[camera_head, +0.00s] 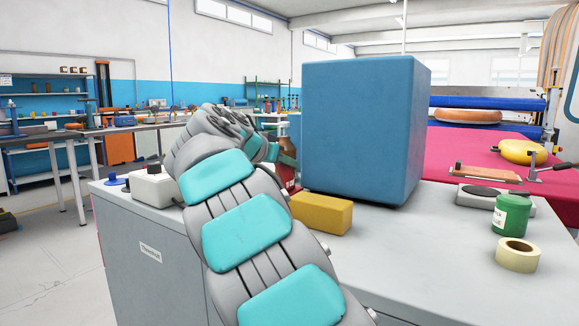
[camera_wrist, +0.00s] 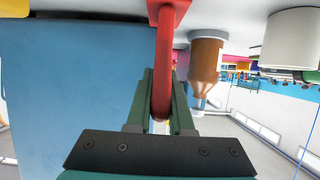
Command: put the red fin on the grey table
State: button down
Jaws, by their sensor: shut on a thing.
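My gripper (camera_wrist: 162,108) is shut on the red fin (camera_wrist: 168,45), a curved red piece with a squarish red base, seen edge-on in the wrist view. The base is at the top of that picture, by a pale surface; I cannot tell whether it touches it. In the head view my arm hides most of the gripper, and a bit of red (camera_head: 289,181) shows beside the big blue block. A table with a grey top (camera_head: 66,136) stands further back at the left.
The blue block (camera_head: 360,130) stands close beside my gripper on a grey cabinet (camera_head: 420,225). A yellow block (camera_head: 322,214), a green jar (camera_head: 511,215) and a tape roll (camera_head: 517,255) share its top. A brown bottle (camera_wrist: 207,55) and a white cylinder (camera_wrist: 292,40) are near the fin.

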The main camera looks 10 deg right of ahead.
jog(key=shift+w+d+f, duration=0.5)
jog(key=shift+f, duration=0.15)
jog(key=c, duration=0.8)
grip_release()
jog(key=shift+r, duration=0.1)
